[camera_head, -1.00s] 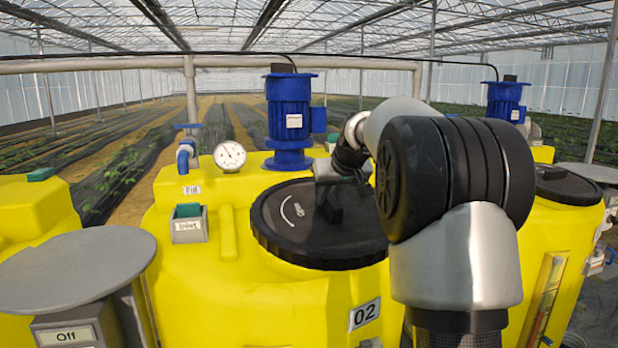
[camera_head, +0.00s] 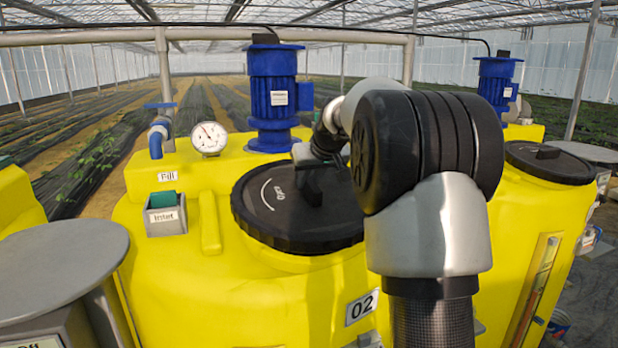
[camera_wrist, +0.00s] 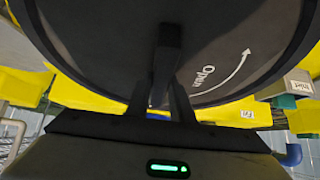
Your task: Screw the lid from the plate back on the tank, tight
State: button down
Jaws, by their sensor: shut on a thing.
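The black lid (camera_head: 262,218) lies on top of the yellow tank marked 02 (camera_head: 170,258), covering its opening. It carries a white curved arrow and the word Open, and seems to lie level. My gripper (camera_head: 310,190) reaches over the lid from the right and is shut on the lid's raised grip bar. The wrist view shows the lid (camera_wrist: 100,60) close up, with the fingers of my gripper (camera_wrist: 165,85) on either side of its bar. How far the thread is engaged cannot be seen.
An empty round grey plate (camera_head: 60,265) stands at the lower left. Another lidded yellow tank (camera_head: 525,225) stands at right.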

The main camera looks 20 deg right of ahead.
jog(key=shift+w+f, duration=0.15)
jog(key=shift+f+b, duration=0.75)
jog(key=shift+b, duration=0.05)
dwell(1.2)
jog(key=shift+f, duration=0.3)
jog(key=shift+w+f+b, duration=0.15)
jog(key=shift+f+b, duration=0.5)
jog(key=shift+b, duration=0.15)
dwell(0.8)
jog(key=c, duration=1.5)
grip_release()
jog(key=shift+o, duration=1)
jog(key=shift+f, duration=0.3)
jog(key=shift+o, duration=0.7)
jog(key=shift+r, duration=0.1)
